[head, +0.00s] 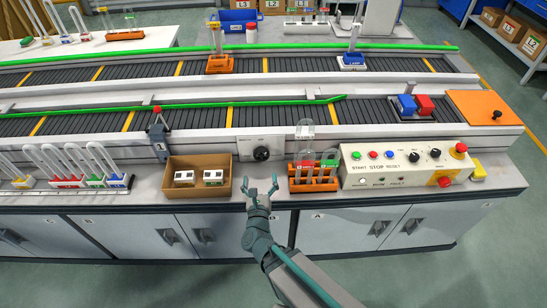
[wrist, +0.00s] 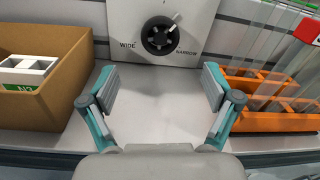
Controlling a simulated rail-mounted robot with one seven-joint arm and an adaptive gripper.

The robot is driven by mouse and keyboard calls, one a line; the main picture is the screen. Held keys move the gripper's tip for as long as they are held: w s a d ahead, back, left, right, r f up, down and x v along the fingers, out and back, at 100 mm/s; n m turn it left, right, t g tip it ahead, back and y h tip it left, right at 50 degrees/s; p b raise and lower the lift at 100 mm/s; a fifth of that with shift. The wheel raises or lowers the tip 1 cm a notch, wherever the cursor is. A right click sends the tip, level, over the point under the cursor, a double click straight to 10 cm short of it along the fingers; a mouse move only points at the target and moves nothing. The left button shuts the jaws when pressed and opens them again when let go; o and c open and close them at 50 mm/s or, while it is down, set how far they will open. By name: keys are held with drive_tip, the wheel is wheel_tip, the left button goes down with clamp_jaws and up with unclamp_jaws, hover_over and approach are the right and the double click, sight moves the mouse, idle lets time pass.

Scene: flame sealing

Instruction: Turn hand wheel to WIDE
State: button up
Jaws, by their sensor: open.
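The hand wheel (head: 261,153) is a black round knob on a light panel on the front of the conveyor. In the wrist view the hand wheel (wrist: 160,36) sits top centre, between the printed words WIDE at left and NARROW at right. A white mark on it points to the upper right, away from WIDE. My gripper (head: 260,186) is below and in front of the wheel in the head view. In the wrist view my gripper (wrist: 158,88) is open and empty, its fingers wide apart and clear of the wheel.
A cardboard box (head: 197,163) with white and green items stands left of my gripper. An orange rack (head: 313,184) with tubes stands close on the right. A control box (head: 404,166) with buttons is further right. The bench between box and rack is clear.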

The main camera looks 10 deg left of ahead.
sight(261, 157)
drive_tip(key=p+x, duration=0.4)
drive_tip(key=x, duration=0.6)
drive_tip(key=shift+w, duration=0.3)
drive_tip(key=c, duration=1.1)
